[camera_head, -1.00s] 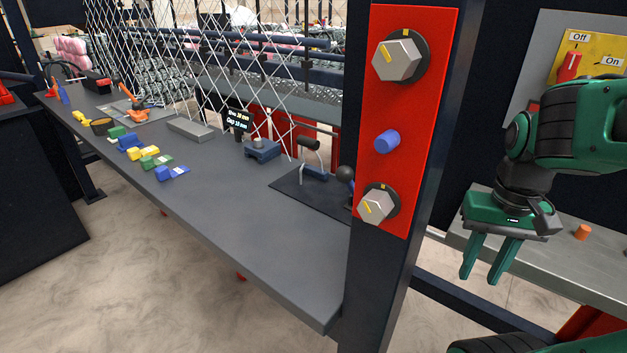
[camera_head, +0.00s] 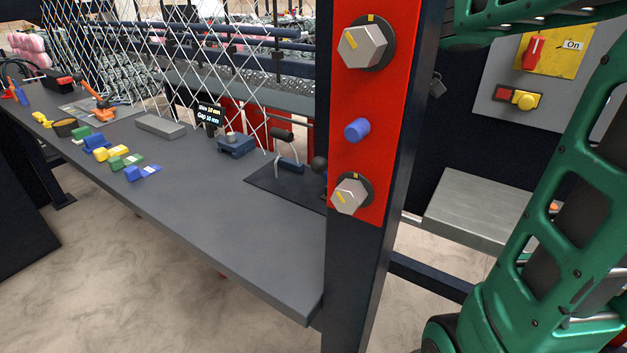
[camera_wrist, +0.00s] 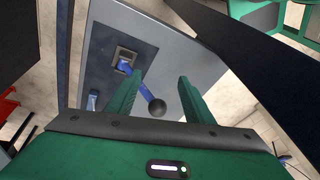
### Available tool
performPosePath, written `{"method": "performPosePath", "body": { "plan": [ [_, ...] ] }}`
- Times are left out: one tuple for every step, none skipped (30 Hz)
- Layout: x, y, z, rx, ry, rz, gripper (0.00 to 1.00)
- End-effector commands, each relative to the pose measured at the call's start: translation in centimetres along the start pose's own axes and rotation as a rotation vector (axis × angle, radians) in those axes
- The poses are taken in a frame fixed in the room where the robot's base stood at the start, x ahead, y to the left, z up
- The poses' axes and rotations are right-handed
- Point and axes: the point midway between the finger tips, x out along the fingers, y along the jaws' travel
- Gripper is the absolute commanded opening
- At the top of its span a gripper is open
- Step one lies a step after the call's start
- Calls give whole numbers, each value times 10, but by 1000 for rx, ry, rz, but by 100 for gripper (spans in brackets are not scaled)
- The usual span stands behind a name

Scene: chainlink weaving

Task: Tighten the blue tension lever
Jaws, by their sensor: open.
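The blue tension lever (camera_wrist: 147,92) shows in the wrist view. The ball appears between the fingers, nearer the left one, which overlaps part of the shaft. I cannot tell how far the ball is from the fingers in depth, but nothing is clamped.
A post with a red panel (camera_head: 376,190) carries two grey knobs and a blue peg (camera_head: 357,129). A dark bench (camera_head: 215,215) with coloured blocks stands left. A metal table (camera_head: 470,208) and a switch panel (camera_head: 497,75) are at right. Another blue part (camera_wrist: 92,101) sits on the lever's panel.

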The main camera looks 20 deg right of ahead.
Motion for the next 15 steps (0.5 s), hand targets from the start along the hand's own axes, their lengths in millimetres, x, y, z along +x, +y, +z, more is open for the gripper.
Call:
{"method": "performPosePath", "body": {
  "plan": [
    [-5,6,-16,-150,9,-26,47],
    [-7,6,-24,-240,15,-40,47],
    [-11,7,-34,-355,24,-57,47],
    [-13,8,-40,-435,31,-68,47],
    [-15,8,-45,-508,36,-79,47],
    [-18,8,-51,-601,44,-92,47],
    [-19,8,-54,-664,49,-101,47],
    [-21,9,-57,-721,54,-108,47],
    [-23,9,-60,-788,60,-117,47],
    [-24,9,-62,-832,64,-122,47],
    [-25,9,-64,-867,68,-127,47],
    [-26,9,-65,-908,71,-131,47],
    [-26,9,-66,-931,73,-134,47],
    [-26,9,-66,-949,75,-137,47],
    [-26,8,-67,-965,76,-138,47]
  ]
}}
